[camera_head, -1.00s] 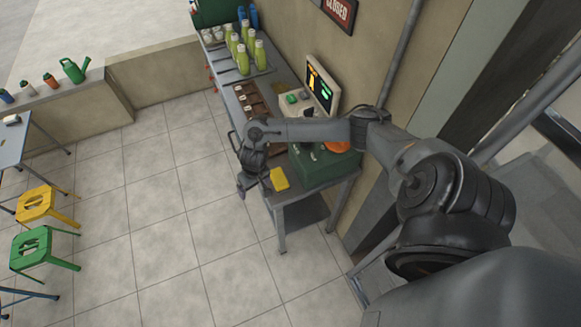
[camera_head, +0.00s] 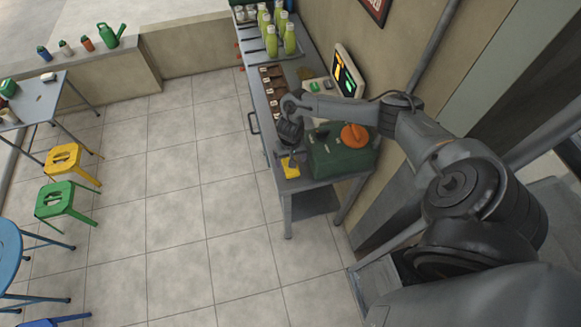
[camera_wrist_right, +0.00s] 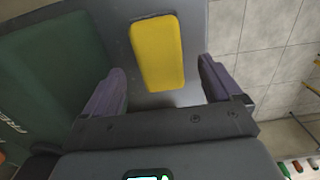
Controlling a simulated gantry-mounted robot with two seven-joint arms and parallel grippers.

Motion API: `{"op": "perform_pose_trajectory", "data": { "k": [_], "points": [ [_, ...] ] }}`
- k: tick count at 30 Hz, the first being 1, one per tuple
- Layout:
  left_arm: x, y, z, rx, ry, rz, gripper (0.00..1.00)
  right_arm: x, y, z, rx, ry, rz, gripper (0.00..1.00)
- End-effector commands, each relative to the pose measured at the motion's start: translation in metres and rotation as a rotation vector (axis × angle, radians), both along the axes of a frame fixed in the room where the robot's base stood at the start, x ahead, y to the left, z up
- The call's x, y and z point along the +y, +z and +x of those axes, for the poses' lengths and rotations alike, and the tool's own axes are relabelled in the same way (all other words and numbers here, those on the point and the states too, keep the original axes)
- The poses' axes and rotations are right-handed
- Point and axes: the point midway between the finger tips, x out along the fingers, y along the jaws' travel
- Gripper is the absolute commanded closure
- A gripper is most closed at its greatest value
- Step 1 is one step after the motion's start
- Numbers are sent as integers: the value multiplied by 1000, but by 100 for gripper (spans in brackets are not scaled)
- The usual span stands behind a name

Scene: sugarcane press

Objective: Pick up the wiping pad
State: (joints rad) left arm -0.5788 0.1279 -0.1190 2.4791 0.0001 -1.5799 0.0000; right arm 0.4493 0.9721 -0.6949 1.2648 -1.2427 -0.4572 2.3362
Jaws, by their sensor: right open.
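The yellow wiping pad (camera_head: 290,168) lies flat on the grey table corner, beside the green box. In the right wrist view the pad (camera_wrist_right: 157,53) shows whole, lying beyond and between my two fingertips. My right gripper (camera_head: 293,155) is above the table close to the pad. Whether the fingers are level with the pad cannot be told. My left gripper is not in view.
The green box (camera_head: 340,158) with an orange round part stands right next to the pad. A screen (camera_head: 346,72), brown trays (camera_head: 272,88) and several green bottles (camera_head: 271,40) stand farther along the table (camera_head: 255,92). Open tiled floor lies left of the table edge.

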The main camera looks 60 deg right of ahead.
Motion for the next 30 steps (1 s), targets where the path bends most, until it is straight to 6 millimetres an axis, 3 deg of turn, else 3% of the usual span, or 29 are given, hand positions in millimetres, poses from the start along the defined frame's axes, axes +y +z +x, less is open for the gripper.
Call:
{"op": "perform_pose_trajectory", "data": {
  "k": [7, 18, 30],
  "points": [
    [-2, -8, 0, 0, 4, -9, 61, 3, -32, -2, 1, -1, 0, 8],
    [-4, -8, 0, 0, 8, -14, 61, 3, -38, -2, 1, 1, -1, 10],
    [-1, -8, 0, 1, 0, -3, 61, 3, -38, -2, 1, 1, -1, 69]
  ]
}}
